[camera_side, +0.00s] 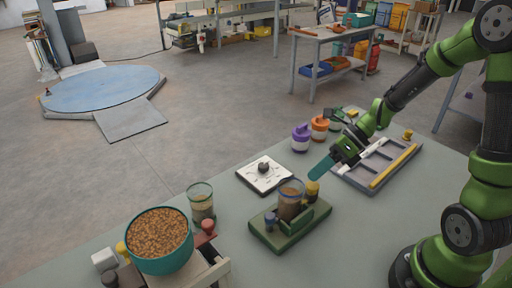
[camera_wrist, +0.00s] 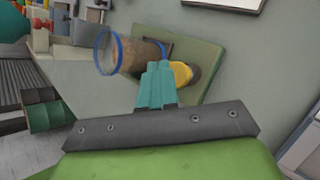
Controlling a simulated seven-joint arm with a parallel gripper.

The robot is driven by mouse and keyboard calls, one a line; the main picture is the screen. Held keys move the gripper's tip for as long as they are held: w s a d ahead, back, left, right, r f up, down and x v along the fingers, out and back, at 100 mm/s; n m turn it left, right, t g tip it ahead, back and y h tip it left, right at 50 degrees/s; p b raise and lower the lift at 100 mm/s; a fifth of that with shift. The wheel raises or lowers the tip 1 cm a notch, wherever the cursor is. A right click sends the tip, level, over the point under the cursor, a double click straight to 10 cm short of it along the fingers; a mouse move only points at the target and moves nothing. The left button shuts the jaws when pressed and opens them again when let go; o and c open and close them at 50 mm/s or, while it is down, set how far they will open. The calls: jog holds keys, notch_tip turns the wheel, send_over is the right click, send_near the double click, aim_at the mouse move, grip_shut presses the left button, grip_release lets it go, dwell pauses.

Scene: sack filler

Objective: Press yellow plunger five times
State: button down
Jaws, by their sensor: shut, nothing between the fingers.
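A green base (camera_side: 266,242) on the table carries a clear cup of brown grain (camera_side: 291,203). The yellow plunger (camera_side: 313,188) stands beside the cup, on its right, and a blue knob (camera_side: 270,219) stands at the base's left end. My gripper (camera_side: 318,172) has its teal fingers shut and empty, pointing down and left just above the yellow plunger. In the wrist view the fingers (camera_wrist: 156,70) lie partly over the yellow plunger (camera_wrist: 182,74), with the blue-rimmed cup (camera_wrist: 122,53) to the left. I cannot tell whether the fingertips touch the plunger.
A teal bowl of grain (camera_side: 160,240) and a jar (camera_side: 200,203) stand at the front left. A white plate (camera_side: 265,174) lies behind the base. Purple (camera_side: 301,137) and orange (camera_side: 320,127) pots and a grey tray (camera_side: 375,166) stand further back.

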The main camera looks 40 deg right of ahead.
aim_at(316, 184)
jog(key=shift+f, duration=0.2)
jog(key=shift+f, duration=0.25)
jog(key=shift+f, duration=0.7)
dwell(0.9)
jog(key=shift+r, duration=0.15)
dwell(0.3)
jog(key=shift+r, duration=1)
jog(key=shift+r, duration=2.5)
